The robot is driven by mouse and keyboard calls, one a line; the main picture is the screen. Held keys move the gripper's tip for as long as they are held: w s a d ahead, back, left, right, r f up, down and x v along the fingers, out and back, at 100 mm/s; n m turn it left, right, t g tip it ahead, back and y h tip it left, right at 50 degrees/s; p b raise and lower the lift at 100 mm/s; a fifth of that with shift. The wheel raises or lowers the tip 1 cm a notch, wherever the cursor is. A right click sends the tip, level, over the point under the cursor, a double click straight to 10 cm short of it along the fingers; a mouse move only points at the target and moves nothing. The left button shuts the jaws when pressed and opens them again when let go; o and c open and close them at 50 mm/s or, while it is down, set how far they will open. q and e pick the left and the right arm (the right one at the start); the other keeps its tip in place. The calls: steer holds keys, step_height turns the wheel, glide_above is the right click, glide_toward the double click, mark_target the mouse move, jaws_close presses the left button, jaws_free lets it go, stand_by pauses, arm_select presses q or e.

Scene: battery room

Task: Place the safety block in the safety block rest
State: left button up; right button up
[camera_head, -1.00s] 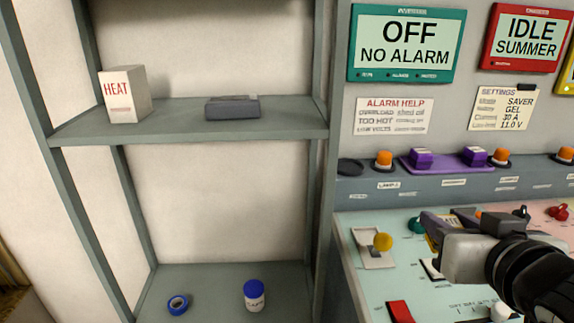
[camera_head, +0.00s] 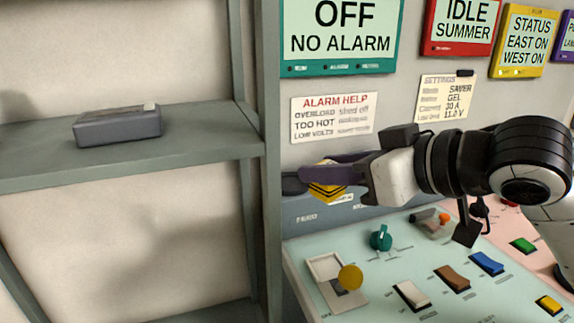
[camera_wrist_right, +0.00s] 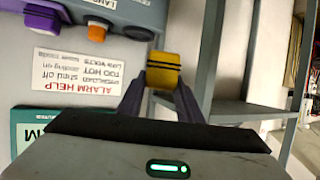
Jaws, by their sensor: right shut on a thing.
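The safety block (camera_head: 326,184) is yellow with black stripes. The wrist view shows the block (camera_wrist_right: 162,76) between both fingertips. A dark round dish (camera_head: 293,184) sits at the left end of the ledge, just left of the block in the picture, and partly hidden. It also shows in the wrist view (camera_wrist_right: 135,32), apart from the block. No label marks it as the safety block rest. My left gripper is not in view.
A grey shelf unit (camera_head: 268,80) stands left of the ledge, its post close to the fingertips. A grey box (camera_head: 118,127) lies on its shelf.

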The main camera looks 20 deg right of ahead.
steer(key=w+p, duration=0.1)
steer(key=w, duration=1.6)
steer(key=shift+s+a+f, duration=0.1)
steer(key=shift+a+f, duration=0.05)
steer(key=shift+f, duration=1.6)
steer(key=shift+s+a+f, duration=0.1)
steer(key=shift+a+f, duration=0.05)
steer(key=shift+f, duration=1.55)
steer(key=o, duration=0.6)
steer(key=shift+f, duration=0.2)
steer(key=shift+o, duration=0.9)
steer(key=shift+r, duration=0.1)
